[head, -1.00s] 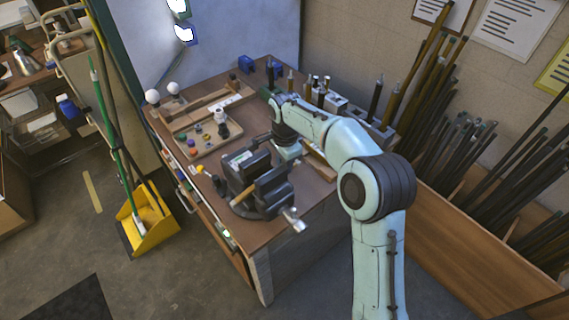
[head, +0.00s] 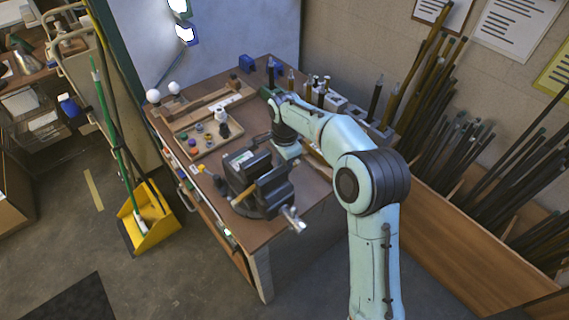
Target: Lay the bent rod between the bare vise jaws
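The dark vise (head: 262,192) stands near the front of the workbench, its jaws (head: 247,165) with a gap between them. I see no rod lying in that gap, though the view is small. My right arm reaches in from the lower right, and its gripper (head: 287,152) points down just behind and right of the vise. Its fingertips are hidden by the wrist and the vise, so its opening does not show. I cannot make out the bent rod for certain. My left gripper is not in view.
Two white bulbs (head: 153,96) stand at the back left. Tools in holders (head: 335,102) line the right back edge.

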